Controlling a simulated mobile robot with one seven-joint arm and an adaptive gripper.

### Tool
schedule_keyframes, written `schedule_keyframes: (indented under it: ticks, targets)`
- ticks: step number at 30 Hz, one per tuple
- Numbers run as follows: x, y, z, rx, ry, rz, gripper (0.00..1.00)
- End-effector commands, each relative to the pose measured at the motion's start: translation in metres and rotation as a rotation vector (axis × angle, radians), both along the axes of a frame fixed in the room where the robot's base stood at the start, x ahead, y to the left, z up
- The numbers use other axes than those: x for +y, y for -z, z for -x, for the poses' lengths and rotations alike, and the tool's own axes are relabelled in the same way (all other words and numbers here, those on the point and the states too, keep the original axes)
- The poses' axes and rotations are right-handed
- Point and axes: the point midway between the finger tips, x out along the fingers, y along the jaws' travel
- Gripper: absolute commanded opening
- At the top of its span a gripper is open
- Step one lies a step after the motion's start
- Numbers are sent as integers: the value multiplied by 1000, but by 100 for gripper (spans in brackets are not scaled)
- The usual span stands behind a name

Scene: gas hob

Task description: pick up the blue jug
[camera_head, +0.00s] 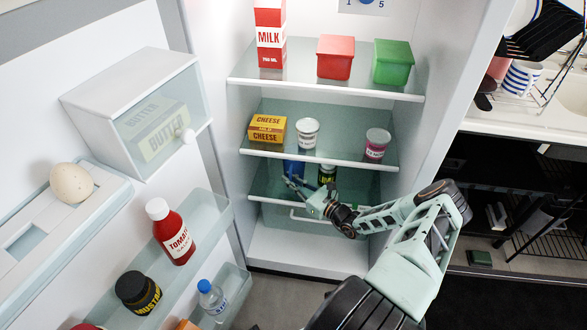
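The blue jug (293,167) stands on the lower glass shelf inside the open fridge, left of a dark jar with a green label. The shelf above and my gripper hide parts of it. My gripper (296,187) is at the front of that shelf, its fingers just in front of and below the jug in the picture. The fingers are small here, and I cannot tell whether they are apart, touching the jug or shut on it.
The dark jar (327,174) stands close to the right of my gripper. The shelf above (345,156) holds a cheese box (267,129) and two tubs. The open door with its butter box (160,115) and tomato bottle (172,235) stands at the left.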

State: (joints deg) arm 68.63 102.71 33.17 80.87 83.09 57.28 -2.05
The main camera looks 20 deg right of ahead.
Motion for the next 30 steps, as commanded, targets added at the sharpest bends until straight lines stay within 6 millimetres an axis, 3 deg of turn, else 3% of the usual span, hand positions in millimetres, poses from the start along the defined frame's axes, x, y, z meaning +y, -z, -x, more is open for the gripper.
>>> schedule_keyframes:
  ticks: [23,30]
  targets:
    - [-1,-4,-1,-4,-2,0,0]
    - [-3,-15,-3,-6,-10,1,0]
